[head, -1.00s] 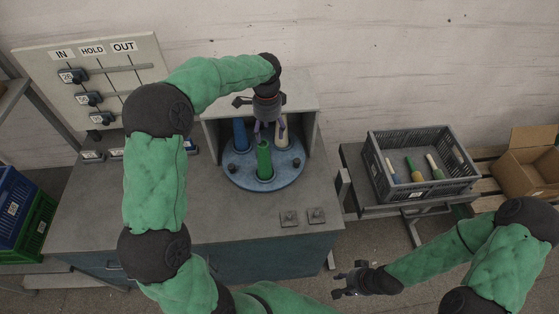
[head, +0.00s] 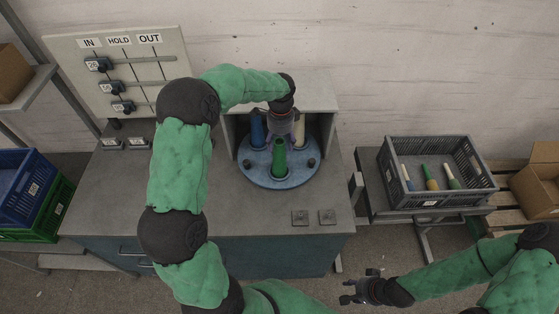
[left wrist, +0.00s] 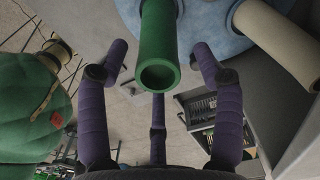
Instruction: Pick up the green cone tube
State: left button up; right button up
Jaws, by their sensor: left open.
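The green cone tube (head: 279,160) stands upright at the front of the round blue turntable (head: 262,178) in the head view. In the left wrist view the green cone tube (left wrist: 158,50) shows its hollow end between the spread purple fingers. My left gripper (head: 279,136) is open above and behind the tube's top, and its fingers (left wrist: 158,85) do not visibly touch it. My right gripper (head: 362,290) is held low over the floor, right of the cabinet, with its fingers apart and nothing between them.
A blue tube (head: 257,130) and a cream tube (head: 300,130) stand on the turntable behind the green one, close to the left gripper. Cabinet walls (head: 329,125) enclose the turntable's back. A grey crate (head: 440,205) with several tubes stands right.

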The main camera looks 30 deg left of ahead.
pick_arm(q)
notch_tip(320, 180, down, 2)
jog(key=c, duration=1.1)
jog(key=shift+c, duration=0.2)
jog(key=shift+r, duration=0.15)
